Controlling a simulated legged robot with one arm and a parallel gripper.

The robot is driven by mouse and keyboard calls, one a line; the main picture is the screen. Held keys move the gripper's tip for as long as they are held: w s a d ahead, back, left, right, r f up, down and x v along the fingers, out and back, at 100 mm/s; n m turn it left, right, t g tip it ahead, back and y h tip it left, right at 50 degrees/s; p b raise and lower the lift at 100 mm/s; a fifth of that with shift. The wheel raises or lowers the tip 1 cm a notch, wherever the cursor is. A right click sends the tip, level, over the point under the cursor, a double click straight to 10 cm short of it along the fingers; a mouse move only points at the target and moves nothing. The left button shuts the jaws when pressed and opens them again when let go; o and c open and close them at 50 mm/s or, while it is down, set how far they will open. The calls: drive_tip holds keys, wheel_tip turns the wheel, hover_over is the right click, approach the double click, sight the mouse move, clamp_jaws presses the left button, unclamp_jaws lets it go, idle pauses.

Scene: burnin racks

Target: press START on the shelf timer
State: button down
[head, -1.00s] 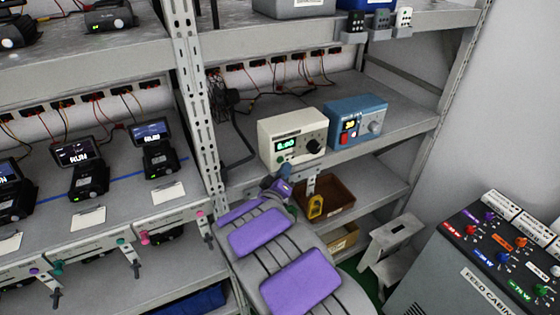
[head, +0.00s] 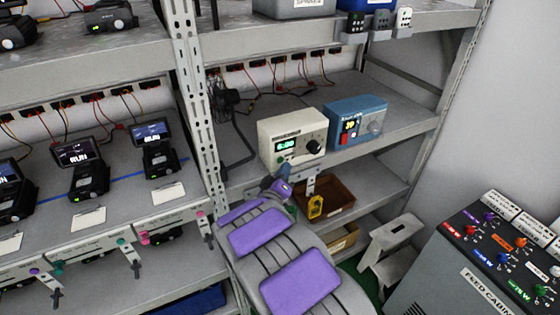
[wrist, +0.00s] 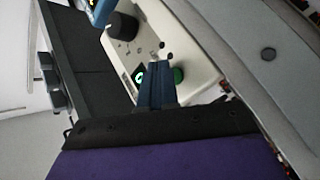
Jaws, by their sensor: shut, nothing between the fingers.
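The cream shelf timer (head: 278,129) stands on the middle shelf, with a green lit display (head: 286,146) that seems to read 6:00 and a black knob (head: 313,146). Its front face also shows tilted in the wrist view (wrist: 190,50), with the green button (wrist: 178,75) beside my fingers. My gripper (head: 284,187) is in front of and below the timer's face in the head view. In the wrist view my gripper's blue fingers (wrist: 154,66) are together and empty, partly covering the face between display and button. I cannot tell whether the tips touch it.
A blue box (head: 357,120) with a red button and yellow display stands just right of the timer. A rack upright (head: 192,100) rises to the left. A feed cabinet (head: 480,270) and grey step stool (head: 395,235) stand right.

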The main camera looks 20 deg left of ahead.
drive_tip(key=shift+w+a+r+p, duration=0.1)
drive_tip(key=shift+w+a+p, duration=0.4)
drive_tip(key=shift+p, duration=0.5)
idle(0.7)
drive_tip(key=shift+s, duration=0.1)
drive_tip(key=shift+s+d, duration=0.5)
drive_tip(key=shift+d, duration=0.1)
drive_tip(key=shift+s+d, duration=1.6)
drive_tip(key=shift+d, duration=0.3)
